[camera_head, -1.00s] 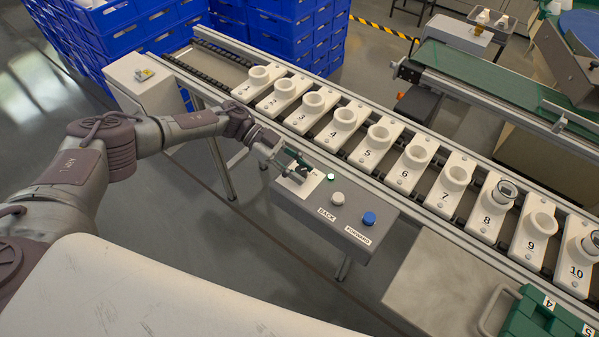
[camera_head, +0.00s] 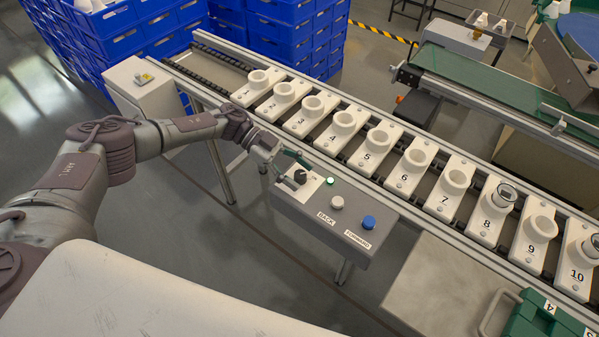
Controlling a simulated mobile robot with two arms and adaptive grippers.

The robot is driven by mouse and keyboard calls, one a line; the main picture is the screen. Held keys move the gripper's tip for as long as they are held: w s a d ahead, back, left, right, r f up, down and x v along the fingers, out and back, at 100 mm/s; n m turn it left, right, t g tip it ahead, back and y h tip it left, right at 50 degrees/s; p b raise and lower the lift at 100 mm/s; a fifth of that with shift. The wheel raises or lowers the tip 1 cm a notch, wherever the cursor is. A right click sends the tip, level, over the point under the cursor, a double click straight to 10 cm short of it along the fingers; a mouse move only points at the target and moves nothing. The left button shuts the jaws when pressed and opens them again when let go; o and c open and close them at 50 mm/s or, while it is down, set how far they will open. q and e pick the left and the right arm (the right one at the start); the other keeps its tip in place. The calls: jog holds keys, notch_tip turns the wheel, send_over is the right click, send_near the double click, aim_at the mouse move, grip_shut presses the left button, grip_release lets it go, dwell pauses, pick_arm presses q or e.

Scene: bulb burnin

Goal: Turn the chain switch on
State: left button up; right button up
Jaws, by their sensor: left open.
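The chain switch is a black rotary knob (camera_head: 299,176) on a white plate at the left end of the grey control box (camera_head: 345,246). A small green lamp (camera_head: 330,181) beside it looks lit. My left gripper (camera_head: 288,168) is open just behind and left of the knob, with its fingers close to it. I cannot tell whether they touch it. The knob's exact setting is too small to read. My right gripper is out of view.
A white BACK button (camera_head: 337,202) and a blue FORWARD button (camera_head: 368,222) sit right of the switch. The conveyor (camera_head: 402,158) with numbered white socket carriers runs behind the box. A green case (camera_head: 545,318) lies at lower right.

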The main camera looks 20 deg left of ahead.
pick_arm(q)
jog(key=v, duration=1.1)
jog(key=shift+a+r, duration=0.2)
jog(key=shift+r, duration=0.05)
jog(key=shift+w+a, duration=0.1)
jog(key=shift+w, duration=0.05)
